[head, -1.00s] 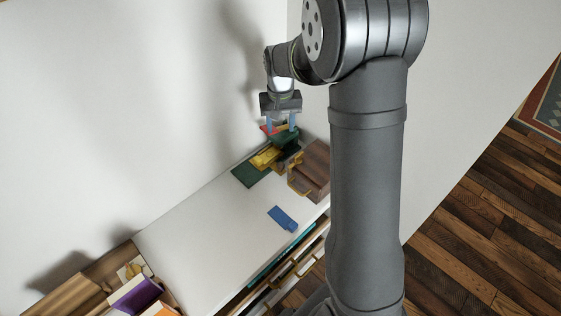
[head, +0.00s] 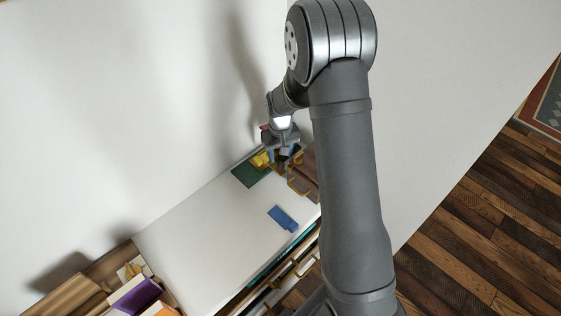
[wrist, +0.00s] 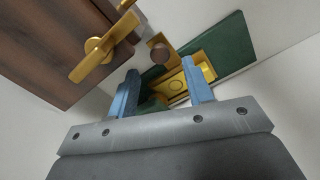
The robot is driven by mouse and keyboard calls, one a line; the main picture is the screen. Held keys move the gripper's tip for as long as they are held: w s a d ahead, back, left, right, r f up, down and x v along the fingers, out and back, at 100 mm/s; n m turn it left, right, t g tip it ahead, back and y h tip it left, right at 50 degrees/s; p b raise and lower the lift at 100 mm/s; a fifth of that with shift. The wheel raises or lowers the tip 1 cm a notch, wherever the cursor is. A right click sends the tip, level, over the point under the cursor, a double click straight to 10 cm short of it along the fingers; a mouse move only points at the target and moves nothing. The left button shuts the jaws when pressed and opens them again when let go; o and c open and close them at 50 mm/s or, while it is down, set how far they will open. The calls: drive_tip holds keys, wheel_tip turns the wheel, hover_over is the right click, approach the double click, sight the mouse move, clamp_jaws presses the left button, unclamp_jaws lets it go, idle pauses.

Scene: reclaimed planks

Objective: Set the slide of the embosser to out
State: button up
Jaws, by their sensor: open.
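The embosser appears to be the yellow mechanism (wrist: 174,86) by a dark green plate (wrist: 238,42); in the head view its yellow part (head: 261,160) and the green plate (head: 248,175) show left of my gripper. A round brown knob (wrist: 158,51) on a yellow strip shows in the wrist view; I cannot tell for sure that it is the slide. My gripper (wrist: 160,72) has its blue fingers apart, with the yellow mechanism and knob seen between and beyond them. I cannot tell whether either finger touches anything. In the head view my gripper (head: 284,156) hides part of the group.
A dark wooden box (wrist: 50,45) with a brass turn handle (wrist: 100,50) stands close to my left finger in the wrist view. A blue object (head: 283,218) lies on the white tabletop (head: 215,220). Much of the tabletop is clear. A white wall stands behind.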

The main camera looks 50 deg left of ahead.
sight(280, 164)
drive_tip(key=shift+f, duration=2.25)
